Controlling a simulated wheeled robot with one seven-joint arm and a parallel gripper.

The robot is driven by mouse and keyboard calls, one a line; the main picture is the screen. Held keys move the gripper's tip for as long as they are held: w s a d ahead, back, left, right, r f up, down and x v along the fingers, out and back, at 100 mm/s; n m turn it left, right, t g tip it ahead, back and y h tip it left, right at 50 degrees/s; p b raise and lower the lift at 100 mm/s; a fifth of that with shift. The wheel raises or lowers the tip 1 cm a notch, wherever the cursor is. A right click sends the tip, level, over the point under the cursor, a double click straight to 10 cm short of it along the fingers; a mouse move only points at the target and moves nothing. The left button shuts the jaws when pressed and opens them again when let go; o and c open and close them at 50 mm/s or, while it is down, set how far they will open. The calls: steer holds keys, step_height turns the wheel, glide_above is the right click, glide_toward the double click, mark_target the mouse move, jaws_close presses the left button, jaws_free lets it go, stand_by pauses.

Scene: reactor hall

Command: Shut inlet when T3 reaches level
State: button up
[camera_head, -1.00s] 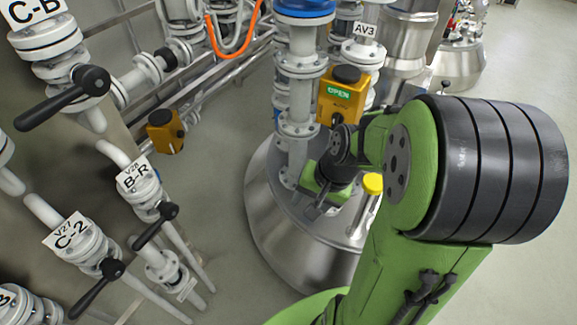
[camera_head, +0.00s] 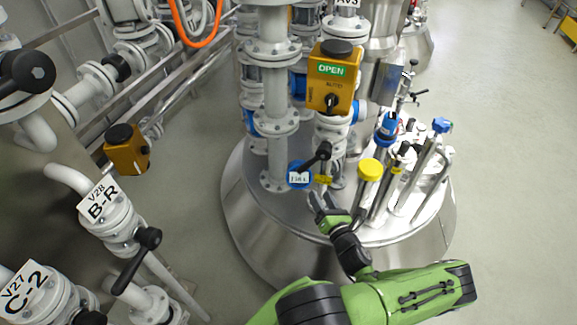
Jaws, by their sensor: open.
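The steel vessel (camera_head: 240,215) stands in the middle, with flanged pipes and valves on its lid. An orange actuator box (camera_head: 332,80) on a pipe above the lid shows a green OPEN sign, under a partly cut-off AV3 label (camera_head: 347,3). Below it is a small valve with a black handle (camera_head: 317,158), beside a round blue tag (camera_head: 299,175). My gripper (camera_head: 318,201) is open and just below this valve, over the lid; whether it touches anything is unclear. No T3 label or level reading is legible.
A yellow cap (camera_head: 370,170) and a blue-topped fitting (camera_head: 387,127) stand close to the right of my gripper. Valves labelled B-R (camera_head: 103,205) and C-2 (camera_head: 20,290) are at left. The floor (camera_head: 510,170) at right is clear.

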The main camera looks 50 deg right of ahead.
mark_target(313, 159)
steer(key=b+x, duration=0.2)
steer(key=x, duration=1.3)
steer(key=shift+w+b, duration=0.25)
steer(key=shift+b, duration=0.1)
steer(key=shift+d+r, duration=0.1)
steer(key=shift+d, duration=0.05)
jaws_close()
